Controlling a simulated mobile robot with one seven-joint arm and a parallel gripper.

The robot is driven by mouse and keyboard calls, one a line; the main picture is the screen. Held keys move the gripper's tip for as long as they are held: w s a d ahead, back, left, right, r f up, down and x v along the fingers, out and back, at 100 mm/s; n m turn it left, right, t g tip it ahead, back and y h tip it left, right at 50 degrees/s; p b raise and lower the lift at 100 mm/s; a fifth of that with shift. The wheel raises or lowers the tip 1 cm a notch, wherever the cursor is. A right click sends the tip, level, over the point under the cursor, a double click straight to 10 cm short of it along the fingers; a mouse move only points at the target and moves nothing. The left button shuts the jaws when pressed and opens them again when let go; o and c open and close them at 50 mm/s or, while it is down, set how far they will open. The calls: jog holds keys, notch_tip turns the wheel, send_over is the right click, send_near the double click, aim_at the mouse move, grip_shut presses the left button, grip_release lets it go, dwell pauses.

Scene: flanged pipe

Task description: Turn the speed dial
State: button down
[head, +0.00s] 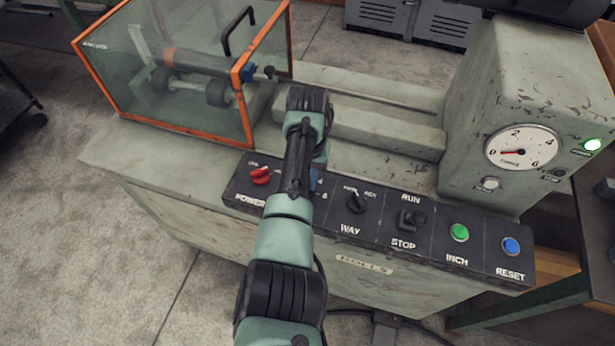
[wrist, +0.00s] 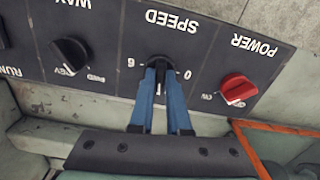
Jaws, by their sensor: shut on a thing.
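The speed dial (wrist: 158,59) is a small dark knob on the black panel, under the SPEED label, with 0 and 6 marked on either side in the upside-down wrist view. My gripper (wrist: 160,68) has blue fingers closed around it from both sides. They hide most of the knob. A short white mark shows between the fingers. In the head view my arm covers the dial; only a bit of blue finger (head: 314,181) shows beside it.
The red power switch (head: 261,175) is left of my arm. The way switch (head: 356,202), run/stop lever (head: 411,220), green inch button (head: 459,232) and blue reset button (head: 510,246) are to its right. The gauge (head: 522,147) needle points near 0. An orange-framed guard (head: 246,100) stands behind.

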jog(key=m, duration=0.4)
jog(key=shift+m, duration=0.3)
jog(key=m, duration=1.4)
jog(key=shift+m, duration=0.4)
jog(key=shift+r, duration=0.1)
jog(key=c, duration=0.9)
grip_release()
notch_tip(320, 180, up, 13)
jog(key=shift+f, duration=0.1)
